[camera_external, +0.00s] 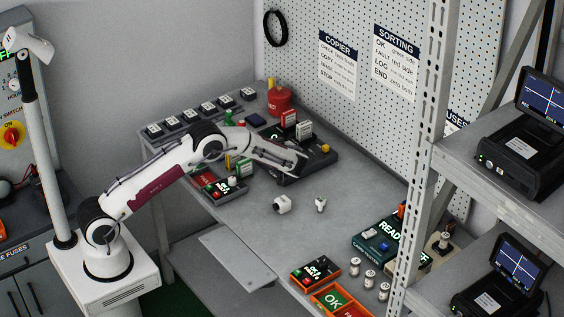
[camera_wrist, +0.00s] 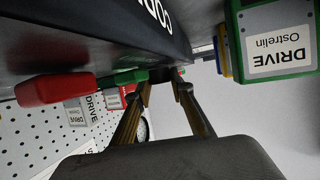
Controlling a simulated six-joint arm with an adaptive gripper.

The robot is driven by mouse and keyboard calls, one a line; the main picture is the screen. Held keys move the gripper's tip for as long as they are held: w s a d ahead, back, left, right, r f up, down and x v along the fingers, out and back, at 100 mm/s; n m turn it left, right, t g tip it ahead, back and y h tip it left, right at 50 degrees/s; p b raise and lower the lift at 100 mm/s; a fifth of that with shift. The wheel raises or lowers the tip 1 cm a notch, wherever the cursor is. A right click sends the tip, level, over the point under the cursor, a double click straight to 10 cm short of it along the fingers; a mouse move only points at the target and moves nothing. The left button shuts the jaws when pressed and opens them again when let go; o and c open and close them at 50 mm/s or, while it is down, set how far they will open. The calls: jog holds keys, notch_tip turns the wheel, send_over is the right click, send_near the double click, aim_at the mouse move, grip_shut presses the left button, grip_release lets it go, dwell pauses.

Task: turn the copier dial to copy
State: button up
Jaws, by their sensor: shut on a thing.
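The copier is a dark box (camera_external: 318,163) on the bench, below the pegboard. In the wrist view its dark front (camera_wrist: 100,22) with part of its white lettering fills the top left. My gripper (camera_external: 300,162) reaches to the copier's front. In the wrist view my gripper (camera_wrist: 166,88) has its two fingers closed around a small dark knob (camera_wrist: 172,74), which looks like the dial. The fingers hide most of it, so its pointer and setting cannot be read. A COPIER sign (camera_external: 338,62) hangs on the pegboard.
A red block (camera_wrist: 52,89) is at left. Two drives stand at the copier's back. A white cylinder (camera_external: 282,204) lies on the open bench.

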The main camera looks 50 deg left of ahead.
dwell(0.4)
jog(key=o, duration=1.1)
jog(key=shift+d+r, duration=0.1)
jog(key=shift+v, duration=5.85)
jog(key=shift+r, duration=0.1)
